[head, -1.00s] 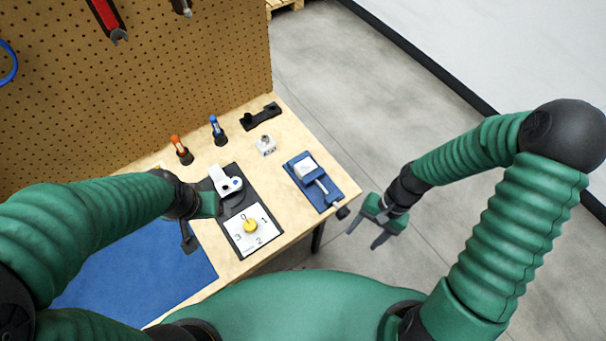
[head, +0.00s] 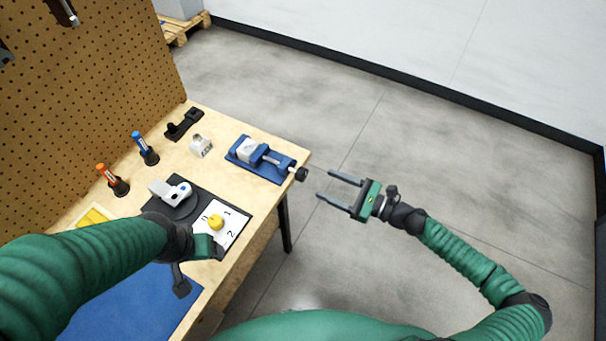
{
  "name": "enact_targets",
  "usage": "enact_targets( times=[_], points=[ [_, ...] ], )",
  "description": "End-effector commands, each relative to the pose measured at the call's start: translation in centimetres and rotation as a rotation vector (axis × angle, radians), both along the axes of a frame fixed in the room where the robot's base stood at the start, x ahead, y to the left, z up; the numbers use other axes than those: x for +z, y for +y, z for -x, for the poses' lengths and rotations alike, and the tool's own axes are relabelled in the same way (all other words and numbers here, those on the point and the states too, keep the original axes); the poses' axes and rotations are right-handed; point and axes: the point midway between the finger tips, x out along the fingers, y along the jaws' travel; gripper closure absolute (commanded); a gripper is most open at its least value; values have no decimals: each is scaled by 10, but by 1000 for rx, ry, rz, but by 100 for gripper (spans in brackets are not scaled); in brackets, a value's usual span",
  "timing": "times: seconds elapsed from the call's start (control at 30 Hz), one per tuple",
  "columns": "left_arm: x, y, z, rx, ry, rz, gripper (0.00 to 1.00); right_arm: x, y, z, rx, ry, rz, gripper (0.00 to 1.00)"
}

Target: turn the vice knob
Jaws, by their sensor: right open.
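The blue vice (head: 258,160) sits at the right end of the wooden table. A pale block sits in its jaws. Its black knob (head: 301,174) sticks out past the table's right edge on a metal screw. My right gripper (head: 331,185) is open and empty, off the table to the right of the knob. Its two fingers point left towards the knob, with a small gap between them and it. My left gripper (head: 193,268) is low over the front of the table, left of the vice, partly hidden by its own arm; I cannot tell its opening.
A dial plate with a yellow knob (head: 215,222) and a white lever device (head: 172,191) lie left of the vice. An orange marker (head: 107,175), a blue marker (head: 141,143) and a black bracket (head: 184,124) stand near the pegboard (head: 95,95). Right of the table is open floor.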

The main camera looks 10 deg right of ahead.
Motion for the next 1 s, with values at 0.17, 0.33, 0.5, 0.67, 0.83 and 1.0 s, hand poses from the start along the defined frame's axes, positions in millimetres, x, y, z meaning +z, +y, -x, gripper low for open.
enact_targets(
  times=[0.17, 0.33, 0.5, 0.67, 0.83, 1.0],
  points=[
    [0, 0, 0, 0, 0, 0, 24, 0, 42, -25, 6, -1, 0, 41],
    [0, 0, 0, 0, 1, 0, 24, 0, 68, -42, 4, -1, 1, 41],
    [-1, 0, 0, 0, 1, 0, 24, 0, 75, -49, 2, -2, 1, 41],
    [-1, 0, 0, 0, 1, 0, 24, 0, 75, -49, 1, -1, 2, 41],
    [-1, 0, 0, 0, 0, 0, 24, 0, 75, -49, 2, -1, 2, 57],
    [-1, 0, 0, 0, 0, 0, 24, 0, 75, -49, 1, -1, 2, 79]
  ],
)
